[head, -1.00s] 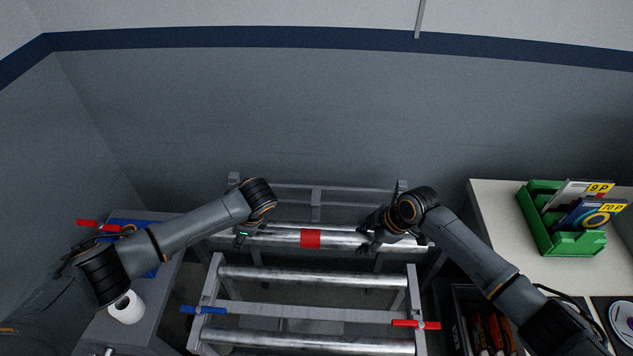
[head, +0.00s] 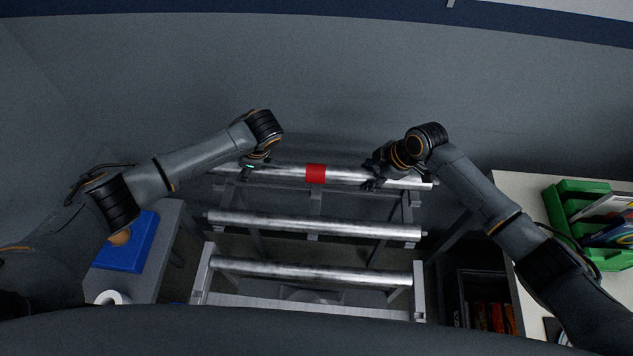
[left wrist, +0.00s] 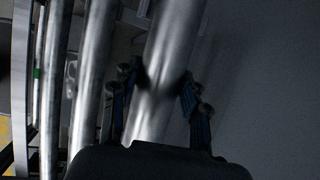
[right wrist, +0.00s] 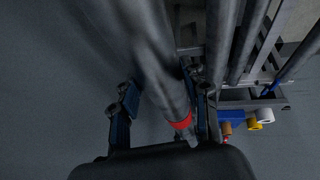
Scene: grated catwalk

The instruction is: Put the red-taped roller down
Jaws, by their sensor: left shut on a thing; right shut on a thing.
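The red-taped roller (head: 316,173) is a long silver cylinder with a red band at its middle. It lies level across the head view, over the far part of the rear stand; I cannot tell if it touches the stand. My left gripper (head: 250,170) is shut on it left of the band, and the left wrist view shows the bare roller (left wrist: 165,75) between the fingers. My right gripper (head: 373,179) is shut on it right of the band. In the right wrist view the roller (right wrist: 152,65) passes between the fingers, with the red tape beyond them.
A plain roller (head: 315,226) lies nearer on the grey rear stand (head: 407,206). Another roller (head: 310,272) sits in the near frame (head: 419,290). A blue tray (head: 128,243) stands left, a green bin (head: 577,207) right. The wall is behind.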

